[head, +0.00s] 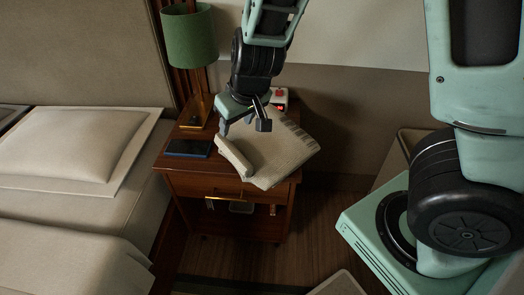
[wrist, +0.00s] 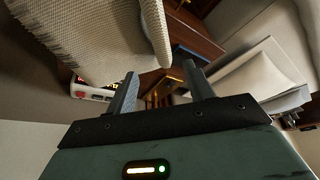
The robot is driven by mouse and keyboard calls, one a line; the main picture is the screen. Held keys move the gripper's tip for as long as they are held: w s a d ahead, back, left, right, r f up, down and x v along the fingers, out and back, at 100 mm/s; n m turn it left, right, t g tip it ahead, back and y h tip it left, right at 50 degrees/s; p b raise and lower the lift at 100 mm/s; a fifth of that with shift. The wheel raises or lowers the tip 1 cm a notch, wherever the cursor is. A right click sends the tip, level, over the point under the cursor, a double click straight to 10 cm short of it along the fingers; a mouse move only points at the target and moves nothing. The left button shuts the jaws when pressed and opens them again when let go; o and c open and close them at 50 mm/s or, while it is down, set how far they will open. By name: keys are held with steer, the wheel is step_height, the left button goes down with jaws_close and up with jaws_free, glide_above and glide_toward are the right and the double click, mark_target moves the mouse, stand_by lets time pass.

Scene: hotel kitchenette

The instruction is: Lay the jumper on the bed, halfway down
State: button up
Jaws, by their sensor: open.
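The jumper (head: 268,150) is a cream knitted, folded garment with a ribbed edge. It lies on the wooden nightstand (head: 222,187) and overhangs its front right. In the wrist view the jumper (wrist: 95,35) fills the upper left, and its rolled edge comes close to the left finger. My gripper (head: 244,126) is open over the jumper's left part, with nothing visibly held; its fingers also show in the wrist view (wrist: 160,70). I cannot tell whether a finger touches the cloth. The bed (head: 55,225) is at the left in the head view, with a bare cover below the pillow.
A green lamp (head: 187,40) stands at the back left of the nightstand. A dark phone-like slab (head: 188,148) lies at its left front. A white box with a red button (head: 281,98) is behind the jumper. A pale pillow (head: 72,143) lies on the bed.

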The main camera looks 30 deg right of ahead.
steer(key=b, duration=0.2)
glide_above(231, 146)
steer(key=s, duration=0.2)
steer(key=f, duration=0.4)
steer(key=shift+w+d+f, duration=0.1)
steer(key=shift+d+f, duration=0.15)
steer(key=shift+d, duration=0.1)
steer(key=b+x, duration=0.2)
steer(key=x, duration=0.1)
steer(key=b+x, duration=0.1)
steer(key=x, duration=0.1)
steer(key=shift+s+a+f+b, duration=0.15)
steer(key=shift+s+f+b, duration=0.05)
steer(key=shift+s+b, duration=0.1)
jaws_close()
